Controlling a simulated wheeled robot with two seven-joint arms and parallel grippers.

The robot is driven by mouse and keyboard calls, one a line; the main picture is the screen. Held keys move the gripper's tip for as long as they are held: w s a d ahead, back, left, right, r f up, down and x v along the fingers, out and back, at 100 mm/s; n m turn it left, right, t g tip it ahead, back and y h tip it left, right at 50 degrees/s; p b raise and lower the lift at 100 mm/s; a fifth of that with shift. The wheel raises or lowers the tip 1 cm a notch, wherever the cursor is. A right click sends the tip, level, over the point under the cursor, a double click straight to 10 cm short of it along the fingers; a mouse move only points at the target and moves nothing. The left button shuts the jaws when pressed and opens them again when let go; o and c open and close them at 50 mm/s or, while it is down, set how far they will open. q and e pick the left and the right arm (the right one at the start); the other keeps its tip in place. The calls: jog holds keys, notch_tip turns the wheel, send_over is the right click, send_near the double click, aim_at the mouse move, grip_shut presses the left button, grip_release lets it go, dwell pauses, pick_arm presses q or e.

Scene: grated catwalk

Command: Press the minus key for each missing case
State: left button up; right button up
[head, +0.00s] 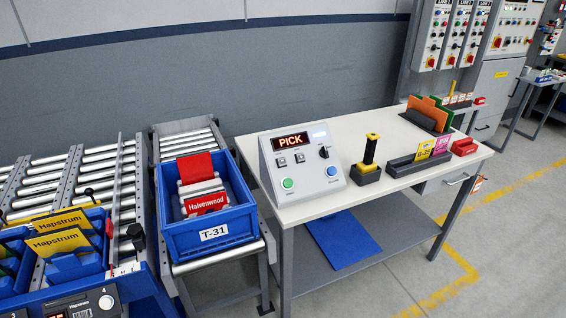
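A grey control box (303,165) stands on the left end of the white-topped table, with a lit display (291,142) reading "PICK". Below the display are two small square keys, a left key (281,161) and a right key (300,157). Their marks are too small to read, so I cannot tell which is the minus key. A blue tote (212,234) labelled "T-31" sits on rollers left of the table. In it are pale rounded items (201,187), a red "Halvenwood" card (206,203) and a red panel (197,166). Neither gripper is in view.
The box also has a green button (288,183), a blue button (331,171) and a black knob (323,152). A black-and-yellow upright tool (370,151) and card holders (421,160) stand to the right. Another blue tote (68,268) with yellow "Hapstrum" cards is at left.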

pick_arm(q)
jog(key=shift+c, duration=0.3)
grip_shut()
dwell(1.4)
